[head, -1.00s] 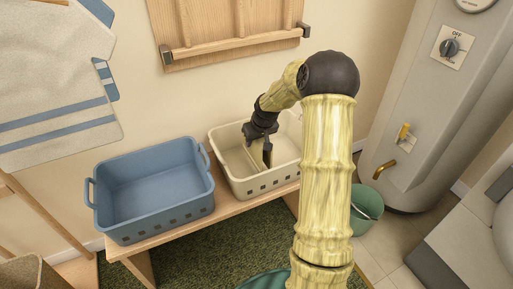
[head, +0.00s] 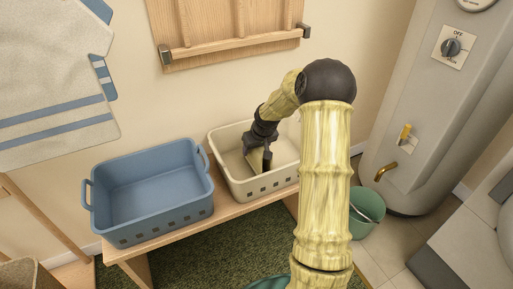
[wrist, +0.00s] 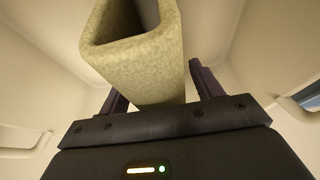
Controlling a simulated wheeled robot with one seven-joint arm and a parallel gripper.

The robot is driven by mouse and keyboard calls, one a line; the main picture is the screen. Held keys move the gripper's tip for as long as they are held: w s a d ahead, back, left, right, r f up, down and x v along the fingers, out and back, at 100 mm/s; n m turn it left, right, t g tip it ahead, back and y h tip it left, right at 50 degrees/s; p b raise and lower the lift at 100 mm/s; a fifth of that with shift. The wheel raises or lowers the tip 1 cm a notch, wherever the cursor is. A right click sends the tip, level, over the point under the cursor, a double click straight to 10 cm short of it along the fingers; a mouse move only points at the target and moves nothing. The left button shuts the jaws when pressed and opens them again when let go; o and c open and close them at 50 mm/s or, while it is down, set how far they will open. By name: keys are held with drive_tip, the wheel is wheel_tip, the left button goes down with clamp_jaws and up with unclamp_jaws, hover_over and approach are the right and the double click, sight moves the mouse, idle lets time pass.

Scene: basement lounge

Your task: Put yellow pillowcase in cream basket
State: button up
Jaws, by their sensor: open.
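The cream basket (head: 225,160) stands on the wooden bench, to the right of the blue basket. My gripper (head: 260,158) reaches down inside it, fingers pointing downward. In the wrist view the yellow pillowcase (wrist: 150,65) is a folded, pale yellow cloth between the two fingers of my gripper (wrist: 158,82), which are open on either side of it. The cream basket walls (wrist: 235,45) surround it in that view. In the head view my gripper and arm mostly hide the pillowcase. Whether it touches the basket floor is hard to tell.
A blue basket (head: 150,185), empty, stands on the left of the bench (head: 170,240). A wooden rack (head: 230,30) is on the wall above. A green bucket (head: 364,222) and a water heater (head: 410,120) are on the right. A striped cloth (head: 50,90) hangs at left.

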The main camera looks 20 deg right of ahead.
drive_tip(key=p+v, duration=0.5)
drive_tip(key=v, duration=0.7)
drive_tip(key=shift+r, duration=0.1)
drive_tip(key=s+a+r+g+p, duration=0.1)
drive_tip(key=s+a+r+p, duration=0.1)
drive_tip(key=s+a, duration=0.5)
drive_tip(key=s+a+r+p, duration=0.2)
drive_tip(key=s+a, duration=0.6)
drive_tip(key=s, duration=0.8)
wheel_tip(320, 180, up, 2)
drive_tip(key=shift+r+g, duration=0.1)
drive_tip(key=shift+g, duration=0.3)
drive_tip(key=shift+c, duration=0.3)
